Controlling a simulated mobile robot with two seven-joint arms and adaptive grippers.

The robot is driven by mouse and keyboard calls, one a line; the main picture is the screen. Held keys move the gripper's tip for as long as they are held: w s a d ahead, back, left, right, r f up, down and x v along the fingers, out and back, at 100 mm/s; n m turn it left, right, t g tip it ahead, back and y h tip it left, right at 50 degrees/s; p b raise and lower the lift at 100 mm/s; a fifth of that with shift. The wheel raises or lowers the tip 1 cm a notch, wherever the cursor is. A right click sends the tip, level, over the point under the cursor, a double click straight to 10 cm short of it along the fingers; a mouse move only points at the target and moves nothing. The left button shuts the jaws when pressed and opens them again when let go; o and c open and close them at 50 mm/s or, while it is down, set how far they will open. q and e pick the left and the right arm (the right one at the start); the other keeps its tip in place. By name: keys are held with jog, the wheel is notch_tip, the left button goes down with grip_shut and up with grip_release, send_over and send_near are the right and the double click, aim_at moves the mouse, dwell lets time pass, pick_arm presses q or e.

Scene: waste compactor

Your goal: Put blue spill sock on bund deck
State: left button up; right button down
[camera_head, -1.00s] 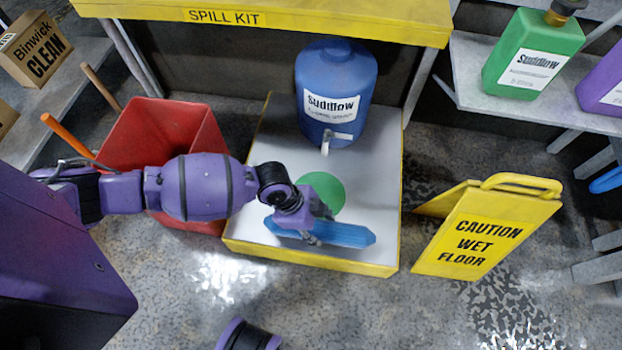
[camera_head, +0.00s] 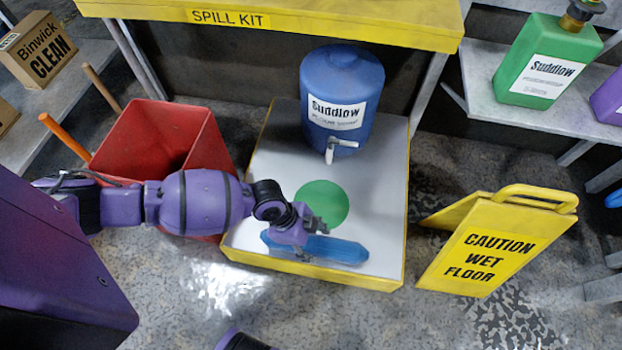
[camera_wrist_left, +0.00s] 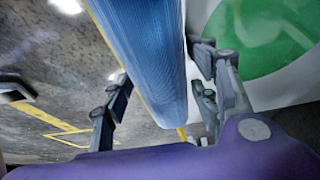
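The blue spill sock (camera_head: 340,250) is a long ribbed bar over the front part of the bund deck (camera_head: 375,215), roughly along its front edge. My left gripper (camera_head: 312,232) is at the sock, with its fingers on either side of it. I cannot tell whether the sock touches the deck. The deck is white with yellow edges and a green circle (camera_head: 322,200) behind the sock. My right gripper is not clearly seen.
A blue Suddlow drum (camera_head: 345,80) stands at the back of the deck. A red bin (camera_head: 165,140) stands left of the deck, under my left arm. A yellow caution sign (camera_head: 485,245) stands on the floor at right. The spill kit shelf (camera_head: 330,20) overhangs behind.

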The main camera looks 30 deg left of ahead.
pick_arm(q)
jog(key=shift+o, duration=0.4)
jog(key=shift+r, duration=0.3)
jog(key=p+v, duration=0.5)
jog(key=v, duration=0.5)
jog(key=shift+a+r, duration=0.2)
jog(key=shift+r, duration=0.15)
jog(key=shift+s+a+r, duration=0.1)
jog(key=shift+a+r, duration=0.1)
jog(key=shift+r, duration=0.25)
pick_arm(e)
jog(key=shift+m, duration=0.4)
jog(key=v, duration=0.4)
jog(key=shift+a+r, duration=0.15)
jog(key=shift+r, duration=0.05)
jog(key=shift+w+r, duration=0.1)
jog(key=shift+w, duration=0.25)
